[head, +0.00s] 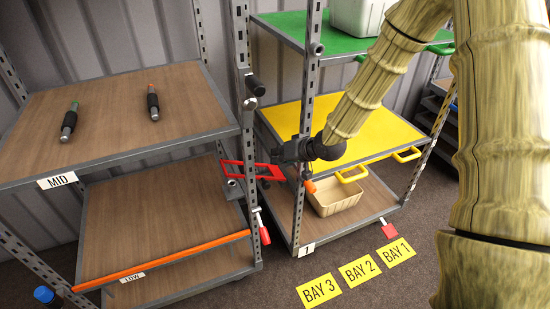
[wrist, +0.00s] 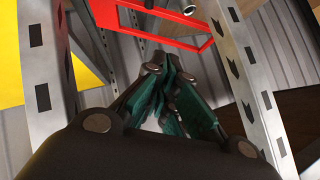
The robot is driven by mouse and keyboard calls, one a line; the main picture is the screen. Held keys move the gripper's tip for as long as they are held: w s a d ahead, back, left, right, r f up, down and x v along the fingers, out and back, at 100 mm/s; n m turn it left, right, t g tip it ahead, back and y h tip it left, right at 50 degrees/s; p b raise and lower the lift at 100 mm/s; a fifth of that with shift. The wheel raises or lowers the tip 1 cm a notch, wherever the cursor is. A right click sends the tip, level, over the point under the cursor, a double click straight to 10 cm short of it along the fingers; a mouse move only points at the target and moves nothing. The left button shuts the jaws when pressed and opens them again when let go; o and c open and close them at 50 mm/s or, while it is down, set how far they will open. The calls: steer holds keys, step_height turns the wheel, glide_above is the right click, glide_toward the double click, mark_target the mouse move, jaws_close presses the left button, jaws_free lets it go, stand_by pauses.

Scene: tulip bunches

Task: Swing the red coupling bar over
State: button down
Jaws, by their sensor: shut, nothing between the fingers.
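The red coupling bar (head: 268,178) is an open red frame spanning the gap between the left rack and the right cart, beside their facing posts. It also crosses the top of the wrist view (wrist: 195,46), just beyond my fingertips. My gripper (head: 280,154) is at the right cart's near post, close to the bar's right end. Its dark green fingers (wrist: 172,72) are shut with nothing between them. They look apart from the bar, though contact is hard to judge. The bar's right end is partly hidden by my gripper and the post in the head view.
The left rack (head: 150,156) has wooden shelves marked MID and LOW, with two dark-handled tools on top. The right cart (head: 312,120) has green and yellow shelves and a cream bin (head: 338,203) below. Perforated posts flank my gripper closely. Yellow bay labels (head: 358,270) lie on open floor.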

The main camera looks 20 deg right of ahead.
glide_above(262, 179)
steer(key=d, duration=0.1)
step_height(262, 179, down, 4)
steer(key=f, duration=0.1)
steer(key=shift+a+f, duration=0.25)
steer(key=shift+f, duration=0.3)
steer(key=shift+a+f, duration=0.25)
steer(key=shift+f, duration=0.25)
steer(key=shift+a+f, duration=0.35)
steer(key=shift+f, duration=0.2)
steer(key=shift+f, duration=0.1)
steer(key=shift+a+f, duration=0.6)
steer(key=shift+f, duration=0.05)
steer(key=shift+r, duration=0.1)
